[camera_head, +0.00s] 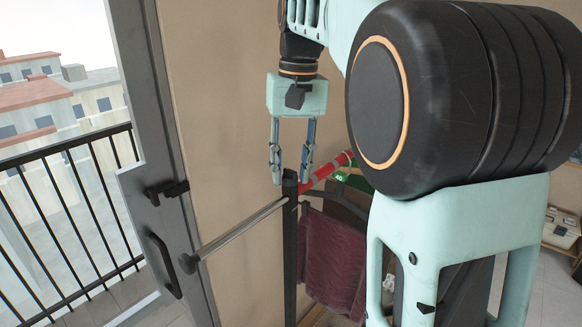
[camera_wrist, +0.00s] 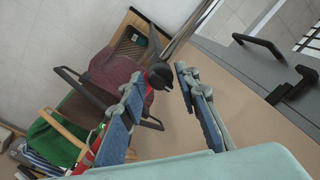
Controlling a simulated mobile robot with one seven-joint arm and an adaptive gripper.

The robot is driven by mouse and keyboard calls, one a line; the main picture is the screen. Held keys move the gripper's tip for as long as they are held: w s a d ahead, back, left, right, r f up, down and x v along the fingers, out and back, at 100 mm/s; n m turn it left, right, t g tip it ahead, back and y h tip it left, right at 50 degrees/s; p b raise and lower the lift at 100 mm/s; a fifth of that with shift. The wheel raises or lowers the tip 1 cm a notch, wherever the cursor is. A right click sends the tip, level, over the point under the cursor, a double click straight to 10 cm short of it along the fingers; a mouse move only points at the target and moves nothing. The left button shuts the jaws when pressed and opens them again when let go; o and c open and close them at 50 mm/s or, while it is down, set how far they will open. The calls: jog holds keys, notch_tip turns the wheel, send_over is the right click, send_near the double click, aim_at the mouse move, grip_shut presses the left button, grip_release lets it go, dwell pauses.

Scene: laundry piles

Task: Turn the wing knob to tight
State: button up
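A dark upright post (camera_head: 290,245) stands below my gripper (camera_head: 290,181) in the head view. A small black piece (camera_head: 290,177) at the post's top lies between the fingertips in that view; it looks like the wing knob, but its wings and setting cannot be made out. In the wrist view, a black rounded piece (camera_wrist: 160,74) shows in the gap between the fingertips of my gripper (camera_wrist: 162,80). My fingers point down and are spread apart. The left finger looks close to the black piece; contact cannot be told.
A grey rod (camera_head: 240,229) runs from the post toward a door frame (camera_head: 165,140) with black handles. A maroon cloth (camera_head: 331,258) hangs beside the post, and a red roll (camera_head: 327,172) and green item (camera_head: 354,179) lie behind. A tan wall (camera_head: 225,120) is close behind.

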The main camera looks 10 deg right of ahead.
jog(key=shift+o, duration=0.8)
jog(key=shift+r, duration=0.1)
jog(key=shift+w+r, duration=0.1)
jog(key=shift+r, duration=0.05)
notch_tip(320, 180, up, 12)
jog(key=shift+d+f, duration=0.2)
jog(key=shift+d, duration=0.15)
